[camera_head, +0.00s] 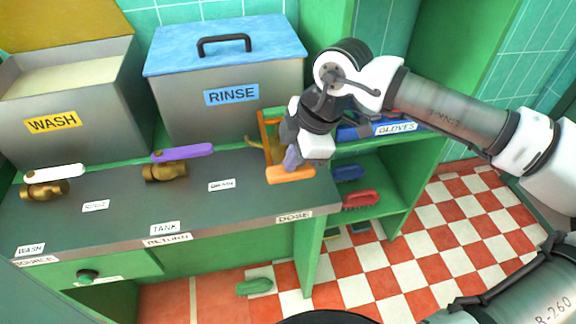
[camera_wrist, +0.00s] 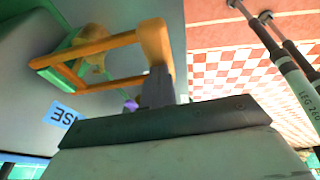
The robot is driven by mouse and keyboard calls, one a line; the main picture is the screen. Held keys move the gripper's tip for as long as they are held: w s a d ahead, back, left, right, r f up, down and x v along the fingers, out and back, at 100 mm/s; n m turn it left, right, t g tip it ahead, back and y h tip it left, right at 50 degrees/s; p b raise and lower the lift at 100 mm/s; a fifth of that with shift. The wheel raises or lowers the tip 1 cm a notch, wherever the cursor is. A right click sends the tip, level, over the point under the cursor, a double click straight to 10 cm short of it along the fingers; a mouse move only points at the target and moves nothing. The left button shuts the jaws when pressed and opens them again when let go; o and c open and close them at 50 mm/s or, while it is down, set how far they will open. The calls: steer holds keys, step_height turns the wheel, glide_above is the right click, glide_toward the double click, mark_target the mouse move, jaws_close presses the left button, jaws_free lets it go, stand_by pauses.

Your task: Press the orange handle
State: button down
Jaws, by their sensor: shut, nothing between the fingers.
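The orange handle (camera_head: 290,175) is a frame with two side bars and a thick grip bar, at the right end of the grey counter above the DOSE label. In the wrist view the grip bar (camera_wrist: 154,41) is upper middle, with the side bars running left to a green mount. My gripper (camera_head: 291,160) is shut and empty, pointing down just over the grip bar. In the wrist view its dark fingertips (camera_wrist: 157,72) meet the lower end of the bar in the picture. I cannot tell whether they touch it. Part of the handle is hidden behind my gripper.
A purple-handled valve (camera_head: 183,154) and a white-handled valve (camera_head: 54,172) sit left on the counter. Behind stand the RINSE bin (camera_head: 228,105) with a blue lid and the WASH bin (camera_head: 90,90). Green shelves (camera_head: 385,185) with gloves are right.

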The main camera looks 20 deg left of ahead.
mark_target(296, 172)
steer(key=shift+w+f+t+y+b, duration=0.1)
steer(key=shift+f+t+y+b, duration=0.35)
steer(key=shift+f+b, duration=1.2)
steer(key=shift+w+f+t+y+b, duration=0.1)
steer(key=shift+f+t+y+b, duration=0.35)
steer(key=shift+b, duration=2.15)
steer(key=shift+f+n+t+b, duration=0.3)
steer(key=shift+f+b, duration=0.05)
steer(key=shift+b, duration=0.5)
steer(key=shift+s, duration=0.2)
steer(key=shift+r, duration=0.1)
